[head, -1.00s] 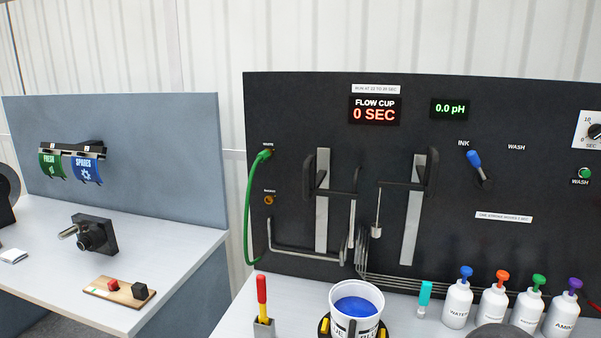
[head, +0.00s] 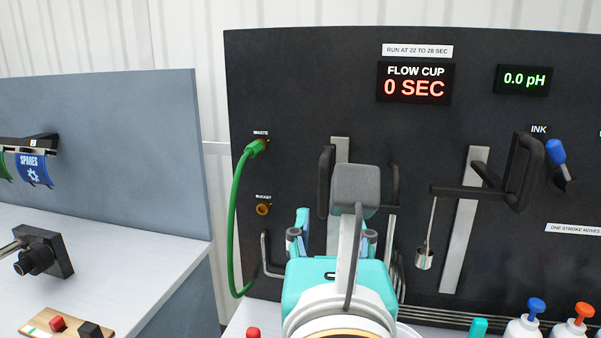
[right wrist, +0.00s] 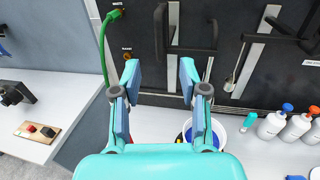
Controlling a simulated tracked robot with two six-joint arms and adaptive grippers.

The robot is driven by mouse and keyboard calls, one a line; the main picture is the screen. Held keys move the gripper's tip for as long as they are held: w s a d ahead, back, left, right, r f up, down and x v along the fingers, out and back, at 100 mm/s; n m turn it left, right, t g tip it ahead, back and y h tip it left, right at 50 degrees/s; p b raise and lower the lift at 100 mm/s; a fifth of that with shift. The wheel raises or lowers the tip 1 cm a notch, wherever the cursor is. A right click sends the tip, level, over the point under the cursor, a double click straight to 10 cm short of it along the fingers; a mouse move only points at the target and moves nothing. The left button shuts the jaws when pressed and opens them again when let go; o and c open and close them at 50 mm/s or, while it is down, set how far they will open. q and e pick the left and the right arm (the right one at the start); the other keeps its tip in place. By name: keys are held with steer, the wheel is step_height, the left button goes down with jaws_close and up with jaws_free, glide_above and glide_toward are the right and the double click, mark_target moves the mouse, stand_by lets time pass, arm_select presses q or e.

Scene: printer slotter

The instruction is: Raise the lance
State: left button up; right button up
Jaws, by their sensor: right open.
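The lance assembly sits on the left metal rail (head: 340,150) of the dark panel. Its black handle (head: 327,180) has upright bars on both sides of the rail, and it also shows in the right wrist view (right wrist: 161,35). I cannot make out its pipe clearly behind my arm. My teal right gripper (head: 335,222) is in front of and below the handle. In the right wrist view the gripper (right wrist: 160,72) is open and empty, with the left handle bar just beyond the gap between its fingers. My left gripper is not in view.
A second rail (head: 465,215) with a black handle and a hanging cup (head: 424,259) is to the right. A green hose (head: 236,215) hangs at the left. A white bucket (right wrist: 222,134) of blue ink and several bottles (right wrist: 271,125) stand on the table below.

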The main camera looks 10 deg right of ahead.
mark_target(324, 178)
steer(key=p+x, duration=0.4)
steer(key=x, duration=1.1)
steer(key=shift+w+a, duration=0.15)
jaws_close()
